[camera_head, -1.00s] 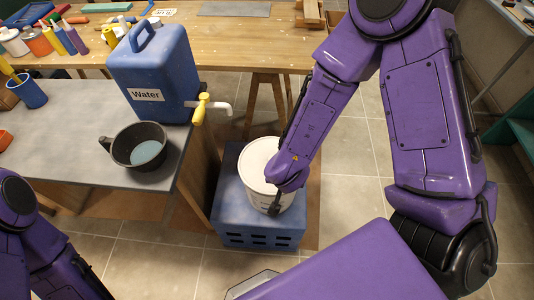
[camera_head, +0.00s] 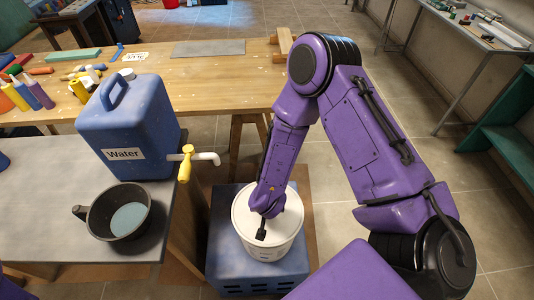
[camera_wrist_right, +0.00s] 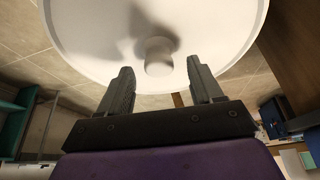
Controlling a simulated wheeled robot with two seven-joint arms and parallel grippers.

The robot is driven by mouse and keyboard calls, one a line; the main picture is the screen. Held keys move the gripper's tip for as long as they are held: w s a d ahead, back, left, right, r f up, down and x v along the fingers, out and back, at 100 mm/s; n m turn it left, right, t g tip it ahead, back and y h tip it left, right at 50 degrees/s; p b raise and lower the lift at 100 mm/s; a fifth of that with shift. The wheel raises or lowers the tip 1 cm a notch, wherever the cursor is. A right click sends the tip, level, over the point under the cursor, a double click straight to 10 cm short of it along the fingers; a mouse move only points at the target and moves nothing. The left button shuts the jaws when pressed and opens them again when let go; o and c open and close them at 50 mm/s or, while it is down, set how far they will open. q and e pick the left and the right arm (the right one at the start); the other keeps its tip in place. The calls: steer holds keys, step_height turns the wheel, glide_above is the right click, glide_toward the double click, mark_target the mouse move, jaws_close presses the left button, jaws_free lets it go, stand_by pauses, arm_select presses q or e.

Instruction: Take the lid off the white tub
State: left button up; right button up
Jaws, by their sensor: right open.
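The white tub (camera_head: 272,250) stands upright on a blue crate, with its round white lid (camera_head: 242,212) on top. In the right wrist view the lid (camera_wrist_right: 95,45) fills the top, with a short round knob (camera_wrist_right: 158,58) at its middle. My right gripper (camera_head: 262,232) is over the lid in the head view and hides part of it. In the right wrist view its two fingers are apart, with the knob showing between and just beyond the tips; I cannot tell whether they touch it. My left gripper is out of view.
The blue crate (camera_head: 226,252) stands on the floor beside the grey table (camera_head: 60,218). On that table are a blue water container (camera_head: 132,125) with a yellow-handled tap (camera_head: 184,164) and a black pan (camera_head: 118,216). A wooden workbench (camera_head: 210,78) runs behind. Floor at right is open.

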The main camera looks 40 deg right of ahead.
steer(key=shift+w+d+f, duration=0.15)
steer(key=shift+d+f, duration=0.05)
steer(key=shift+f, duration=0.45)
steer(key=shift+c, duration=0.3)
steer(key=c, duration=1.1)
steer(key=shift+r, duration=0.1)
